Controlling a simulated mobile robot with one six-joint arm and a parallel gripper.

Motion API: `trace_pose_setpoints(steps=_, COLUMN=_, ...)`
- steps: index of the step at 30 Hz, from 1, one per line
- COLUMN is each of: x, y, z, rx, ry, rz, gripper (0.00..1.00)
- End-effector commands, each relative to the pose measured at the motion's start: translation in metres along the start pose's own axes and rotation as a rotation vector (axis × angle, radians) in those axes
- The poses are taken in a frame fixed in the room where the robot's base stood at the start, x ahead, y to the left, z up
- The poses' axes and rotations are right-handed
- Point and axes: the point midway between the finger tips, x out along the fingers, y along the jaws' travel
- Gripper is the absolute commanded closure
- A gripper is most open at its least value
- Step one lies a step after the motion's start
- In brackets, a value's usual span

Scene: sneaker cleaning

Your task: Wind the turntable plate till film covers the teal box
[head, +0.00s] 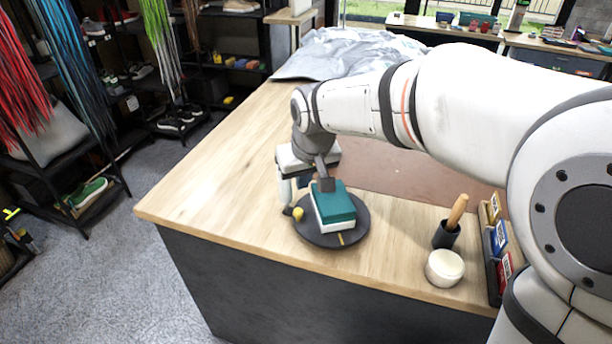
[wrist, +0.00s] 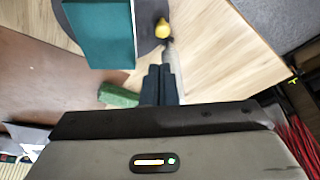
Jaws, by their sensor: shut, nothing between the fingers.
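The dark round turntable plate (head: 358,231) lies on the wooden bench and also shows in the wrist view (wrist: 147,42). The teal box (head: 336,207) sits on it, teal on top with a white lower part; its teal top fills the upper left of the wrist view (wrist: 97,32). A yellow knob (head: 298,213) is at the plate's left rim and also in the wrist view (wrist: 163,29). My gripper (head: 325,185) is shut and empty, near the box and knob; its dark fingers show in the wrist view (wrist: 161,70). I cannot make out film on the box's visible faces.
A white upright item (head: 285,190) stands left of the plate, partly hidden by my arm. A wooden-handled tool in a dark cup (head: 446,234), a round white jar (head: 444,267) and a rack of small boxes (head: 497,245) stand to the right. The bench's left part is clear.

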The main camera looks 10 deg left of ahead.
Motion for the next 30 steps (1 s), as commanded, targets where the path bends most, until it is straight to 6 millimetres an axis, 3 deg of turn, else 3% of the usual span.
trace_pose_setpoints(steps=5, x=0.016, y=-0.008, z=-0.006, rx=-0.015, ry=0.000, rz=-0.005, gripper=1.00)
trace_pose_setpoints(steps=18, x=0.089, y=-0.007, z=-0.005, rx=-0.012, ry=0.001, rz=-0.004, gripper=1.00)
trace_pose_setpoints(steps=30, x=0.101, y=-0.006, z=-0.005, rx=-0.011, ry=0.004, rz=-0.004, gripper=1.00)
